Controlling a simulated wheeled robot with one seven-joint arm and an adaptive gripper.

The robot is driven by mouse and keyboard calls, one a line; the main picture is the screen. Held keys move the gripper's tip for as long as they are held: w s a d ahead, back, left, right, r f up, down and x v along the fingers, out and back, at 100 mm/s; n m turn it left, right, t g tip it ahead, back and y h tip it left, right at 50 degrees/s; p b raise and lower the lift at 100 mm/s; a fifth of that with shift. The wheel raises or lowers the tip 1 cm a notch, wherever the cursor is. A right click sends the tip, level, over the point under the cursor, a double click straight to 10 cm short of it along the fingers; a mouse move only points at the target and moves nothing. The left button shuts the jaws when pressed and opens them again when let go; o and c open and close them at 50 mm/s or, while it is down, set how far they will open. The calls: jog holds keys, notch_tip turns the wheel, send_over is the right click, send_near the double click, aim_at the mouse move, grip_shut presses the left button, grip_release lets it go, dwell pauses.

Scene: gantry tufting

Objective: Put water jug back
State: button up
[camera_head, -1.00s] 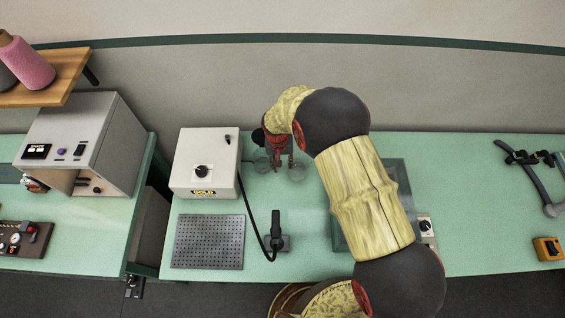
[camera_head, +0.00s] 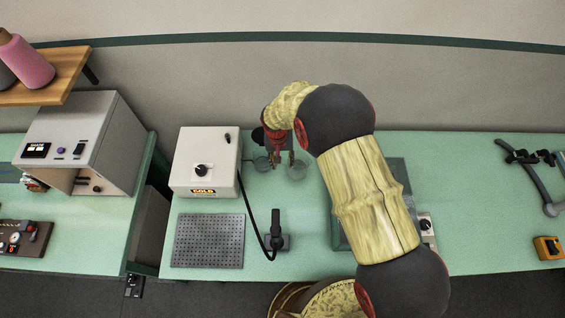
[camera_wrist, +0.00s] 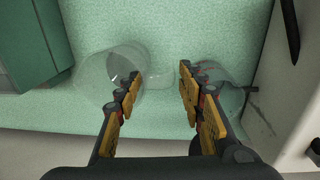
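Two clear vessels stand on the green bench beneath my gripper (camera_head: 282,163). The right-hand vessel (camera_head: 297,171) shows larger and round at the left of the wrist view (camera_wrist: 100,78). The other vessel (camera_head: 261,164) is beside the white control box and shows at the right of the wrist view (camera_wrist: 222,72). A faint clear shape (camera_wrist: 160,77), possibly a handle, lies between my fingertips. My gripper (camera_wrist: 160,78) is open, its fingers apart. Its left finger overlaps the larger vessel's edge in the wrist view; contact cannot be told. I cannot tell surely which vessel is the water jug.
The white control box (camera_head: 204,155) stands close left of the vessels, with a black cable and tool (camera_head: 276,233) in front. A perforated plate (camera_head: 208,241) lies below it. A green box (camera_wrist: 30,45) is beside the larger vessel.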

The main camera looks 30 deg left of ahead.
notch_tip(320, 180, up, 10)
jog(key=b, duration=0.1)
jog(key=shift+s+a+r, duration=0.2)
jog(key=shift+s+a, duration=0.1)
jog(key=w+d+r+m+t+y, duration=0.1)
jog(key=w+d+r+m+t, duration=0.15)
jog(key=d+r, duration=2.25)
jog(key=s+d+r+m+t, duration=0.1)
jog(key=s+d+r, duration=0.2)
jog(key=s+d, duration=0.5)
jog(key=s+d+r+m+t, duration=0.1)
jog(key=s+d+r+m, duration=0.1)
jog(key=s+d, duration=0.7)
jog(key=d+r, duration=0.1)
jog(key=d, duration=0.3)
jog(key=shift+r+t, duration=0.25)
jog(key=shift+t, duration=0.1)
